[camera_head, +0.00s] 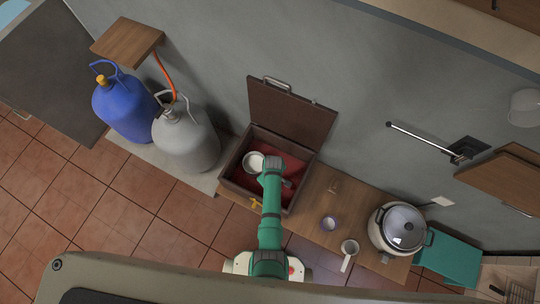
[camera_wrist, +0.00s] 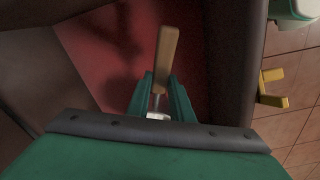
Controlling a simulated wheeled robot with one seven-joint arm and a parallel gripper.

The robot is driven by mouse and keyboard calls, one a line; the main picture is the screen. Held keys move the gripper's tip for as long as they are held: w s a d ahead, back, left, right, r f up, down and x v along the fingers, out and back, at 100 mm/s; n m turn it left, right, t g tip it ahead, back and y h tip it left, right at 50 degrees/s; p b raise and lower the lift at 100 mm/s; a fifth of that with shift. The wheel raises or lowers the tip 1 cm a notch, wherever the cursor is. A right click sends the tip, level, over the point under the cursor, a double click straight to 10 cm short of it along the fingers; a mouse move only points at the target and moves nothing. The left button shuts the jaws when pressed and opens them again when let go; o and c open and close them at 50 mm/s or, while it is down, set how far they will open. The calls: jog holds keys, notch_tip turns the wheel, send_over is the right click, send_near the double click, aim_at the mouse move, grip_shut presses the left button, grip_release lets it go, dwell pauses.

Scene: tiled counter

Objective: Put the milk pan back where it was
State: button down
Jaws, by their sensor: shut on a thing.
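The white milk pan (camera_head: 254,161) is at the left part of an open brown chest (camera_head: 227,180) with a red lining. Its wooden handle (camera_wrist: 166,55) shows in the wrist view between my fingers, and most of its bowl is hidden there behind the gripper. My gripper (camera_wrist: 159,92) is shut on the handle. In the head view my gripper (camera_head: 275,167) is over the chest, just right of the pan's bowl. I cannot tell whether the pan touches the chest's floor.
The chest's lid (camera_head: 290,112) stands open against the wall. A yellow latch (camera_head: 256,203) is on its front. A grey gas cylinder (camera_head: 186,138) stands left.

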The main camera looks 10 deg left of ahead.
jog(key=shift+f, duration=1.3)
jog(key=c, duration=1.6)
grip_release()
jog(key=shift+f, duration=0.1)
jog(key=shift+o, duration=0.2)
